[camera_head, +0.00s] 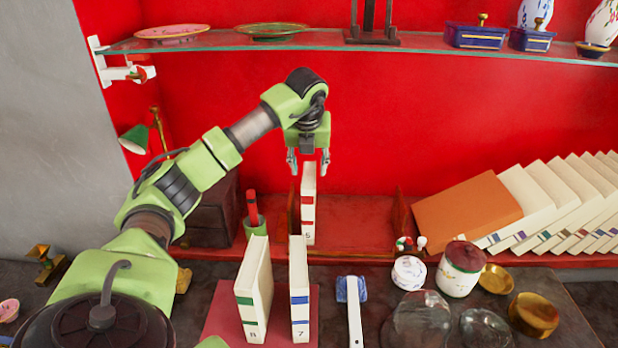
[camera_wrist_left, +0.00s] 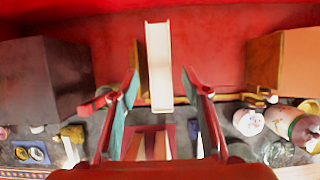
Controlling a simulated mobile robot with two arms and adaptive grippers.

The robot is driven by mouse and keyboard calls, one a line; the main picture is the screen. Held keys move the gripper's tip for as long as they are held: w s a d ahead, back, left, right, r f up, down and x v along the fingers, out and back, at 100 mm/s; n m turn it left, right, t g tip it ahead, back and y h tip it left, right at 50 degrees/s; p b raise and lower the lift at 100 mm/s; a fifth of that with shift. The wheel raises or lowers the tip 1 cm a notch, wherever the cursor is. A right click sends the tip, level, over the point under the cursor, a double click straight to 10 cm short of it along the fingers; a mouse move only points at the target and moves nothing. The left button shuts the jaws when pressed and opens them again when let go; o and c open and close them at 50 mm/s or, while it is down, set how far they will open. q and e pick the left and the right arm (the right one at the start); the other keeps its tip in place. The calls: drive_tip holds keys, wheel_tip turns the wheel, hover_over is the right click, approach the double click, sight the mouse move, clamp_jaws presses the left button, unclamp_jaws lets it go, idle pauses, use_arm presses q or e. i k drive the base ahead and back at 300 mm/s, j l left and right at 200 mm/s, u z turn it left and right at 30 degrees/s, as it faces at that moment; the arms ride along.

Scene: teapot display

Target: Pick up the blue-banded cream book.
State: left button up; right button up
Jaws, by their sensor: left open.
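The blue-banded cream book (camera_head: 299,288) stands upright on a red mat (camera_head: 222,308) at the front middle, with a 7 near its foot. A green-banded cream book (camera_head: 253,290), marked 8, stands just left of it. My left gripper (camera_head: 308,166) is open, pointing down, behind and above the blue-banded book and apart from it. Its fingers are either side of the top of a red-banded cream book (camera_head: 308,205) standing farther back. In the left wrist view that cream book (camera_wrist_left: 158,65) shows beyond the gap of the open gripper (camera_wrist_left: 159,82). My right gripper is not in view.
Right of the mat are a blue-and-white brush (camera_head: 354,310), a white lidded jar (camera_head: 461,268) and glass domes (camera_head: 421,318). Leaning books (camera_head: 545,205) fill the right. A glass shelf (camera_head: 340,40) runs above.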

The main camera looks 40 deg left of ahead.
sight(299, 273)
drive_tip(key=k+l, duration=0.55)
drive_tip(key=l, duration=0.15)
drive_tip(key=k+l, duration=0.6)
drive_tip(key=l, duration=0.15)
